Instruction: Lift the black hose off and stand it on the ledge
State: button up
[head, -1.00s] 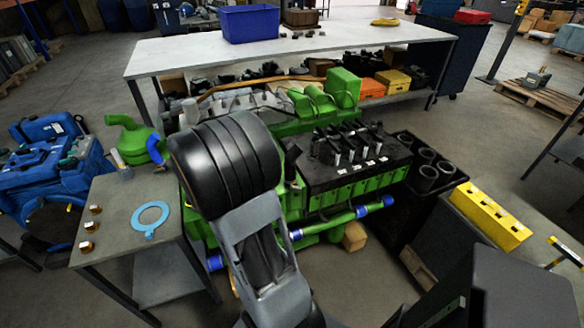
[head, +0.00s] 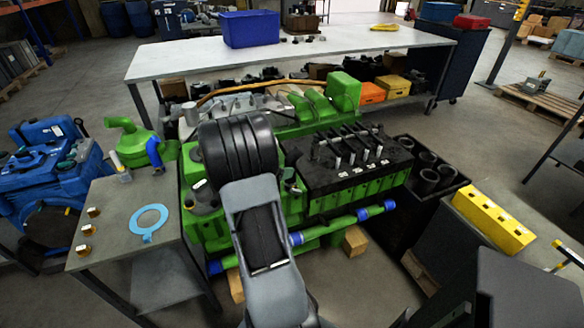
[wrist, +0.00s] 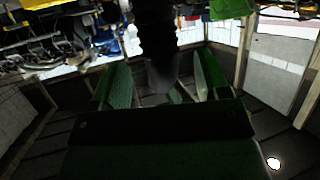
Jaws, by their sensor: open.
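The black hose (wrist: 156,30) is a dark ribbed tube in the wrist view, running down from the top middle. Its smooth lower part reaches between the two green-faced fingers of my gripper (wrist: 160,72). The fingers are apart, with a gap visible on each side of the hose. The picture is dark there, so I cannot tell how deep the hose sits between them. In the head view my own arm covers the gripper, and I cannot pick out the hose. I cannot tell which surface is the ledge.
A green engine (head: 335,200) stands in the middle, behind my arm. A grey side table (head: 115,245) at left bears a light blue ring (head: 148,222) and brass-coloured fittings. Behind is a long workbench (head: 340,45) with a blue bin (head: 250,28). A yellow block (head: 492,222) lies at right.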

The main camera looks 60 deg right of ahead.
aim_at(286, 166)
jog(key=x, duration=0.5)
jog(key=shift+r, duration=0.1)
jog(key=c, duration=1.2)
